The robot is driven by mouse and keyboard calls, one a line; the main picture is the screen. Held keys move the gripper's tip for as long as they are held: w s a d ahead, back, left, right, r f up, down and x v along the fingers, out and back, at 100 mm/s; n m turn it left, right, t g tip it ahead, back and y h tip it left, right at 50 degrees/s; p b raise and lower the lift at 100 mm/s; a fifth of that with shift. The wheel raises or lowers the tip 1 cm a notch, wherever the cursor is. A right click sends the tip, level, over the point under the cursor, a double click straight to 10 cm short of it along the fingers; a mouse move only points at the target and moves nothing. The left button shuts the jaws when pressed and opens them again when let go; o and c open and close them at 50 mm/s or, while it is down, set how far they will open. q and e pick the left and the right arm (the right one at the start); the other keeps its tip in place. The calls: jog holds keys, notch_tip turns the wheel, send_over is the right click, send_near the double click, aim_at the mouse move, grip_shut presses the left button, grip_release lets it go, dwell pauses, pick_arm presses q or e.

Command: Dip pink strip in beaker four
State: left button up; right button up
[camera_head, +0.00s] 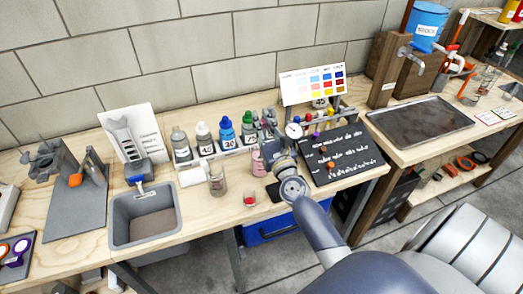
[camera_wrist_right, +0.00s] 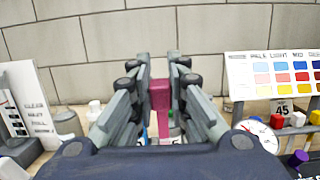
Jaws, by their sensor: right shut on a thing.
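My right gripper (camera_head: 270,148) is over the bench in front of the bottle row. In the right wrist view its fingers (camera_wrist_right: 159,85) are shut on a pink strip (camera_wrist_right: 160,97), held upright between them. In the head view I cannot make out the strip at the gripper. A clear glass beaker (camera_head: 217,182) stands on the bench left of the gripper. A pinkish container (camera_head: 258,164) stands close beside the gripper, partly hidden by it. I cannot read which vessel is beaker four. My left gripper is not in view.
Several numbered bottles (camera_head: 227,133) stand along the back. A colour chart (camera_head: 313,86) stands behind a black board (camera_head: 341,152). A grey basin (camera_head: 146,215) is at the left. A dial (camera_wrist_right: 257,134) is right of the gripper.

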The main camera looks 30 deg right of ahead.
notch_tip(320, 180, up, 5)
jog(key=p, duration=0.4)
jog(key=shift+r+p, duration=0.1)
jog(key=shift+p, duration=0.3)
